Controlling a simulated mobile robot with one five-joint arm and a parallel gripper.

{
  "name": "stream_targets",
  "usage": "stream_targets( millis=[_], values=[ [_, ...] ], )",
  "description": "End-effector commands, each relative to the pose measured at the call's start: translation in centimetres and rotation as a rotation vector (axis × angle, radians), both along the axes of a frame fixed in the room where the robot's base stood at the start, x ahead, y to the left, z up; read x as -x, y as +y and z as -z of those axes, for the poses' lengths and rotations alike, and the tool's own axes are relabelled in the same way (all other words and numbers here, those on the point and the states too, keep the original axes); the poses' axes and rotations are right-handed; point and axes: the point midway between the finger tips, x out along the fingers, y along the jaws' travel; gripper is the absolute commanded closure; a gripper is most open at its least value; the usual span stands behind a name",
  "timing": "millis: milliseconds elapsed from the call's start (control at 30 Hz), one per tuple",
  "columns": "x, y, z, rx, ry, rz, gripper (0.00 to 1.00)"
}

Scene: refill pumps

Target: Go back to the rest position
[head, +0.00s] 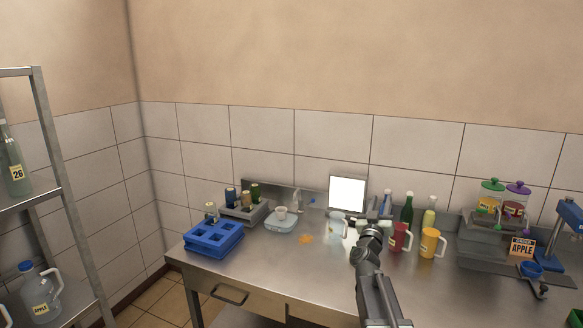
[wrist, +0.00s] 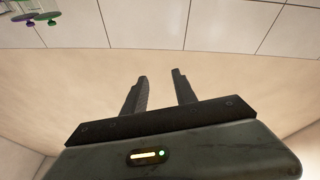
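My arm reaches up in front of the steel counter (head: 300,280) in the head view. In the wrist view my gripper (wrist: 161,75) shows two dark fingers standing apart with nothing between them. In the head view the gripper's fingers are too small and dark to make out. The arm's end overlaps the counter near a clear jug (head: 337,226) and a red jug (head: 400,238).
A blue crate (head: 213,238) stands at the counter's left. A yellow jug (head: 431,243) is right of the red one. Bottles and a white panel (head: 347,194) stand behind. Dispensers with green and purple lids (head: 492,185) are at right. A metal shelf (head: 48,130) is at far left.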

Motion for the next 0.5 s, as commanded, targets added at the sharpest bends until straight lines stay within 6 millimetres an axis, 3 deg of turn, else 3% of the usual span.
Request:
stream_targets(
  millis=[33, 100, 167, 233, 300, 367, 400, 500],
  values=[
    [0.2, 4.0, 1.7, 0.010, 0.082, -0.139, 0.66],
    [0.5, 9.0, 5.1, 0.009, 0.232, -0.318, 0.66],
    [1.6, 12.7, 8.8, -0.005, 0.386, -0.443, 0.66],
    [4.1, 15.6, 13.6, -0.036, 0.588, -0.550, 0.66],
    [7.6, 17.2, 18.4, -0.085, 0.805, -0.605, 0.66],
    [11.2, 17.4, 22.2, -0.139, 0.996, -0.610, 0.66],
    [13.9, 17.1, 24.5, -0.181, 1.122, -0.593, 0.66],
    [20.7, 15.5, 28.6, -0.299, 1.410, -0.489, 0.66]
  ],
)
